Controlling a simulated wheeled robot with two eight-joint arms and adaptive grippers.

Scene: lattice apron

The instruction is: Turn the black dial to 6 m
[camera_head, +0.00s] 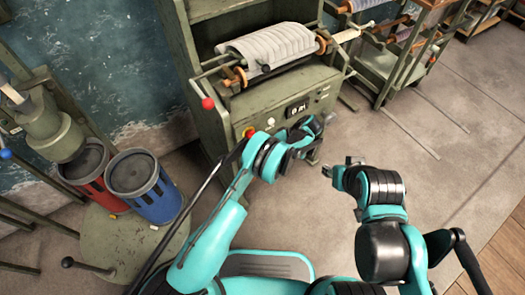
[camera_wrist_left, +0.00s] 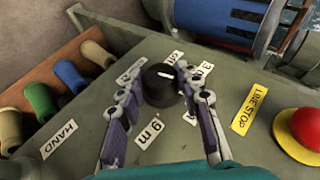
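The black dial (camera_wrist_left: 161,85) shows in the left wrist view on a green panel, its white mark pointing up and slightly right. A 6 m label cannot be made out. My left gripper (camera_wrist_left: 160,82) is open, one finger on each side of the dial; contact cannot be told. In the head view my left gripper (camera_head: 312,128) is at the machine's front and hides the dial. My right gripper (camera_head: 339,170) is open and empty over the floor.
A red button (camera_wrist_left: 304,128) beside a "LINE STOP" label (camera_wrist_left: 249,109) is right of the dial. Blue (camera_head: 146,188) and red bins stand at left.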

